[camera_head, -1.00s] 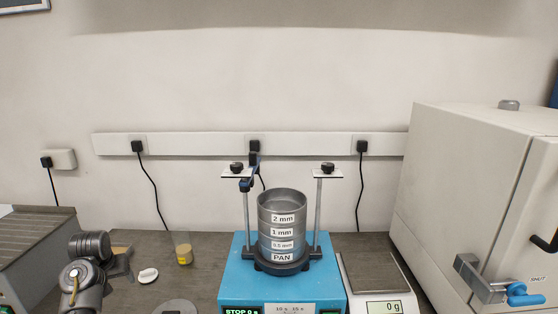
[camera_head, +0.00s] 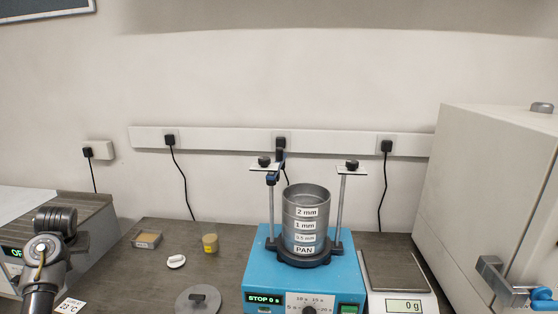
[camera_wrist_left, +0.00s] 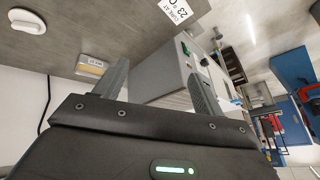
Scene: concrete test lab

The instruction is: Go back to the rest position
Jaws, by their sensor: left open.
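My left arm (camera_head: 48,250) comes in at the lower left of the head view, in front of the grey box-shaped device. The jaws of my left gripper (camera_wrist_left: 158,78) show in the left wrist view, spread apart with nothing between them. My right gripper is in neither view.
A blue sieve shaker (camera_head: 262,275) carries a sieve stack (camera_head: 306,212). A balance (camera_head: 405,280) reads 0 g, beside a large white cabinet (camera_head: 470,190).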

